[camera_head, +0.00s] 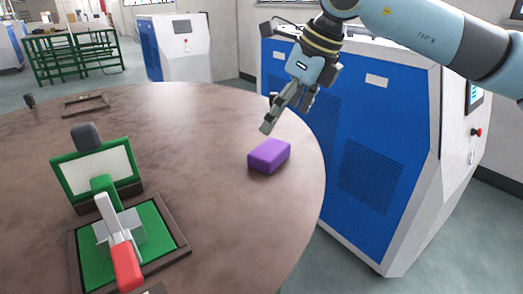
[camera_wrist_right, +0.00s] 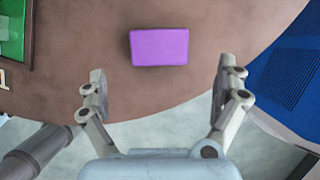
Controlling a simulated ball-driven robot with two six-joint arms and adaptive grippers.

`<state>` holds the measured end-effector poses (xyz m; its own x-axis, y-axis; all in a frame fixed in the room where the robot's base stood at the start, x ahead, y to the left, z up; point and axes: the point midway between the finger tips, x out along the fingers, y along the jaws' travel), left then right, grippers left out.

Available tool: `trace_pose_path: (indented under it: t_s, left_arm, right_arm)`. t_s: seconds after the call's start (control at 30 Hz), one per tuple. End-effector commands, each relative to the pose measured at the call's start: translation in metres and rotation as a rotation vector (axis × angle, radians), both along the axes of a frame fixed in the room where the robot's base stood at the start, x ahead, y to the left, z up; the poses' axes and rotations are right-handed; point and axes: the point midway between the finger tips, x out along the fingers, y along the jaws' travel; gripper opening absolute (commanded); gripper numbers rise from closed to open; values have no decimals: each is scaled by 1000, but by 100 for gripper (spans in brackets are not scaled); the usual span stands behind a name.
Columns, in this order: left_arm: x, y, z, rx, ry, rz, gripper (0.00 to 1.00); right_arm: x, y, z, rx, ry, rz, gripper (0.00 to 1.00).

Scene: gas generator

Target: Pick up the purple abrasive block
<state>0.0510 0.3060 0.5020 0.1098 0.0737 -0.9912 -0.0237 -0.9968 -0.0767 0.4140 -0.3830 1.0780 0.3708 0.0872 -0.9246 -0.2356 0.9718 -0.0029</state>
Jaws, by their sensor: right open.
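The purple abrasive block (camera_head: 269,156) lies flat on the brown round table near its right edge. In the right wrist view the block (camera_wrist_right: 159,46) is ahead of the fingers, centred between their lines and near the top of the picture. My right gripper (camera_head: 279,121) is above the table, just behind and above the block, apart from it. In the right wrist view its fingers (camera_wrist_right: 166,82) are spread wide with nothing between them. My left gripper is not in view.
A green-based fixture with a red-handled clamp (camera_head: 126,265) stands on the table (camera_head: 190,130) at the left. A blue and white machine (camera_head: 370,150) stands close behind the table's right edge. The tabletop around the block is clear.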

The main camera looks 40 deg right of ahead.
Motion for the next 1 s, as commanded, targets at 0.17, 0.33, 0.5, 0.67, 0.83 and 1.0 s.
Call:
trace_pose_path:
  t_s: [0.17, 0.33, 0.5, 0.67, 0.83, 1.0]
  left_arm:
    - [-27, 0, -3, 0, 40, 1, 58]
    - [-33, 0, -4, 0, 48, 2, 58]
    - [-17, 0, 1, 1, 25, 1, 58]
    - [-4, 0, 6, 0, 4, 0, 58]
    - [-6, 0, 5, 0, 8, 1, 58]
    - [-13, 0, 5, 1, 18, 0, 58]
  right_arm:
    - [10, 4, -25, 10, 1, -2, 100]
    - [15, 5, -39, 4, 2, 0, 100]
    - [20, 7, -54, 9, 4, -1, 100]
    - [29, 8, -79, 8, 3, -2, 100]
    - [33, 9, -89, 4, 1, 2, 100]
    - [33, 8, -89, 3, 1, 2, 100]
